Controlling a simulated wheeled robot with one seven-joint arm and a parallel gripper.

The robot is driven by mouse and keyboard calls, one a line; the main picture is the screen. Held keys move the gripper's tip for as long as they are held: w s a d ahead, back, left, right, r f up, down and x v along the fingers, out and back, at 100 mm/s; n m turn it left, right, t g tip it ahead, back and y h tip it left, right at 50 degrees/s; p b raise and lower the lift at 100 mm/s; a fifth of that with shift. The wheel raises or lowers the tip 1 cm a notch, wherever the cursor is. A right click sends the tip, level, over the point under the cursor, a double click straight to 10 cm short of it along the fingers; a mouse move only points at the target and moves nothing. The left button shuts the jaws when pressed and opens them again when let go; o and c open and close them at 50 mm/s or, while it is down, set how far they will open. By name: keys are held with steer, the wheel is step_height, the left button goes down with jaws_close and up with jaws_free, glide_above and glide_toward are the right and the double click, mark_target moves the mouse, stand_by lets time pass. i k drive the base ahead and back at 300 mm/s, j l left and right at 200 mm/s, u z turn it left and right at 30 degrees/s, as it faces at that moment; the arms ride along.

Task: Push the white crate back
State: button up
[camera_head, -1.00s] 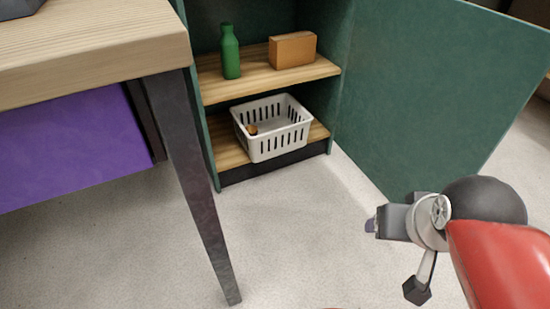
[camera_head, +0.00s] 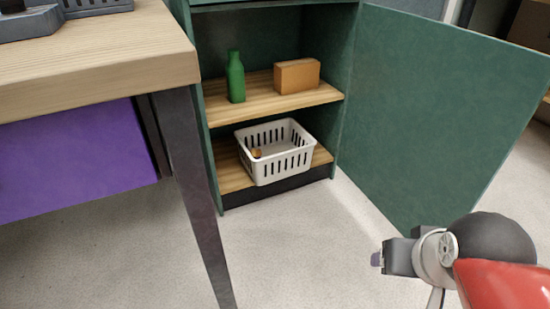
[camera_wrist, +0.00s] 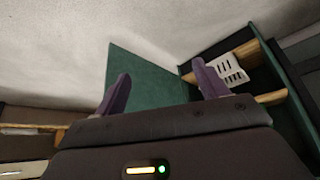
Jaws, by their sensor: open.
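The white crate (camera_head: 285,166) is a slotted basket on the cabinet's lower shelf (camera_head: 229,172). Its front sticks out to about the shelf's front edge, and a small brown-orange item (camera_head: 256,153) lies inside it. My gripper (camera_head: 377,259) is at the lower right in the head view, over the floor and in front of the open door, well apart from the crate. In the wrist view my gripper (camera_wrist: 160,92) has its two purple fingers spread, with nothing between them. The crate (camera_wrist: 228,68) shows there beyond the right finger, which partly hides it.
The green cabinet door (camera_head: 430,110) stands open on the right. A green bottle (camera_head: 236,78) and a brown box (camera_head: 297,76) stand on the upper shelf (camera_head: 260,101). A wooden table (camera_head: 100,60) with a dark leg (camera_head: 195,190) is at the left. The floor before the cabinet is clear.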

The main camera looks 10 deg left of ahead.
mark_target(286, 149)
steer(key=i+l+u, duration=0.2)
steer(key=u, duration=0.2)
steer(key=i+l+u, duration=0.75)
steer(key=k+j, duration=0.05)
steer(key=k, duration=0.05)
